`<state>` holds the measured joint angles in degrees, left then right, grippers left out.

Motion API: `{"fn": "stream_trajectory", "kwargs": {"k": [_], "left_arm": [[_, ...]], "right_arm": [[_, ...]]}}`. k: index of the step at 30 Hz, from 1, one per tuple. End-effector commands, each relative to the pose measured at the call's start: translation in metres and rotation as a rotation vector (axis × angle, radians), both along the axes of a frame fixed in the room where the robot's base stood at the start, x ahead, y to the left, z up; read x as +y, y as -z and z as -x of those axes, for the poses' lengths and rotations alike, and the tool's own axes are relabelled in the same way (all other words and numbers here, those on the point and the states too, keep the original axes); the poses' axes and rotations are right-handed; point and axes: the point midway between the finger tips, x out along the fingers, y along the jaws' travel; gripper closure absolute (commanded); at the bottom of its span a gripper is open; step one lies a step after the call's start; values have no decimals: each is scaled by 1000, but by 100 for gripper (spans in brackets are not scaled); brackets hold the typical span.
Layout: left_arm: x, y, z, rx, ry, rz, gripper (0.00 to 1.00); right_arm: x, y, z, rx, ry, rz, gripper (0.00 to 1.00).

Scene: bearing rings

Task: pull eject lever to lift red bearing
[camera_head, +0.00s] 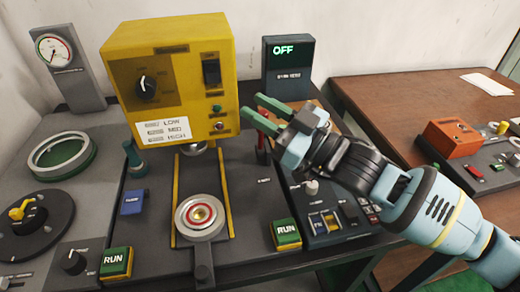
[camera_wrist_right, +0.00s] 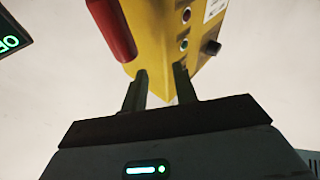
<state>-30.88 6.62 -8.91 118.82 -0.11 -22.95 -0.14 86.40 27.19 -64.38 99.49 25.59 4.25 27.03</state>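The red bearing (camera_head: 202,213) sits in a round metal holder between two yellow rails, in front of the yellow machine (camera_head: 172,75). What looks like the eject lever (camera_head: 264,125) has a red handle; it stands right of the machine, partly hidden behind my right gripper. In the right wrist view the red handle (camera_wrist_right: 112,28) shows at the top, left of the fingers and apart from them. My right gripper (camera_head: 254,106) is raised beside the machine, fingers parted, with nothing between them. My left gripper is not in view.
A black display reading OFF (camera_head: 289,65) stands behind the gripper. A green RUN button (camera_head: 286,234) and a keypad panel (camera_head: 338,218) lie under my right arm. A metal ring on a green disc (camera_head: 62,156) is at left. A brown table (camera_head: 415,100) is at right.

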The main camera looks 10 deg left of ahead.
Motion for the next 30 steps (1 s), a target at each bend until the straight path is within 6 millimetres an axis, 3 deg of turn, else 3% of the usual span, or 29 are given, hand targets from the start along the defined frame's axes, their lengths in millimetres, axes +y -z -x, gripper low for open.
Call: {"fn": "stream_trajectory", "kwargs": {"k": [18,24,30], "left_arm": [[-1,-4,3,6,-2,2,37],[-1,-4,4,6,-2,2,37],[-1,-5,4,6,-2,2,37]], "right_arm": [[-7,-10,104,1,-2,-1,71],[-9,-11,122,0,-1,0,71],[-9,-11,125,-1,1,2,71]]}}
